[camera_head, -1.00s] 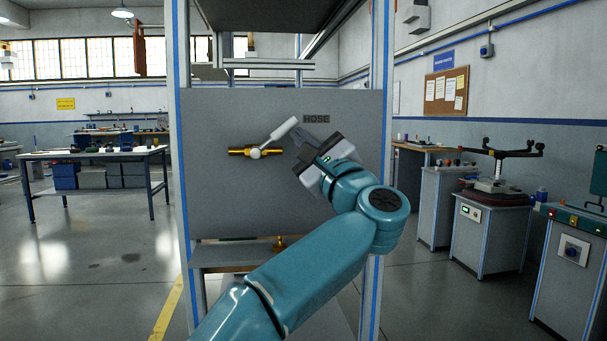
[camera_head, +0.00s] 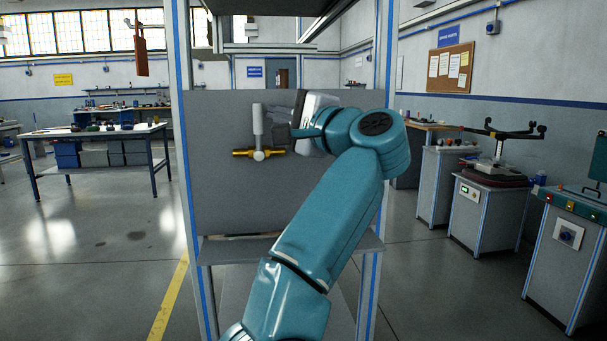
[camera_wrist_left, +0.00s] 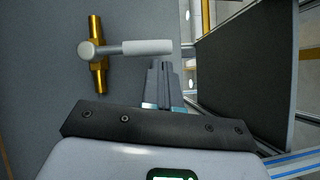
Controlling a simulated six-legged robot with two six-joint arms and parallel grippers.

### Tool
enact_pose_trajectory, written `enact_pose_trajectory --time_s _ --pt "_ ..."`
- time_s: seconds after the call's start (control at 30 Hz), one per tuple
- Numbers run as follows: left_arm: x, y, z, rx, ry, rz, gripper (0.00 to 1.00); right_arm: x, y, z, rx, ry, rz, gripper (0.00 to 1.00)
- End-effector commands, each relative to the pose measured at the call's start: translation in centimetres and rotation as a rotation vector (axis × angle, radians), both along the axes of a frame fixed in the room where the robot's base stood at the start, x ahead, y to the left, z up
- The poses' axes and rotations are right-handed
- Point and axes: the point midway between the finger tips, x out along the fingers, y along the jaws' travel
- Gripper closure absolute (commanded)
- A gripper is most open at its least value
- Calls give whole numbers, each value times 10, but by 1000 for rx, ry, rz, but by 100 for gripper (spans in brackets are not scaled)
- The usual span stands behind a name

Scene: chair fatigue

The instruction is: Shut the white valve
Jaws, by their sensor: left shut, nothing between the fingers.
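The white valve lever (camera_head: 258,122) stands upright on a horizontal brass pipe (camera_head: 240,153), square to it, on the grey panel. In the left wrist view the lever (camera_wrist_left: 146,47) also lies square across the brass pipe (camera_wrist_left: 97,55). My left gripper (camera_head: 292,128) is just right of the lever in the head view. In the left wrist view its fingers (camera_wrist_left: 161,82) are together and empty, beside the lever's free end; whether they touch it I cannot tell. My right gripper is out of view.
The grey panel (camera_head: 215,200) sits in a frame with blue-striped posts (camera_head: 385,60). A shelf (camera_head: 235,250) juts out below it. A workbench (camera_head: 95,135) stands at the left and machine cabinets (camera_head: 485,225) at the right. The floor at left is clear.

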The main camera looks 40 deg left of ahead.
Motion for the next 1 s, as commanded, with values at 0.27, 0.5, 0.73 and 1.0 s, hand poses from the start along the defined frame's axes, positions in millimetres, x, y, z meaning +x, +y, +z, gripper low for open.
enact_pose_trajectory --time_s 0.27,0.5,0.73,1.0 --pt "-5 4 3 0 2 0 100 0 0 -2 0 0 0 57" --pt "-7 6 4 1 1 1 100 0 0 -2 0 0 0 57" --pt "-7 6 5 1 1 2 100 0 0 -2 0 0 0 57" --pt "-9 7 4 2 -1 4 100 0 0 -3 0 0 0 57"
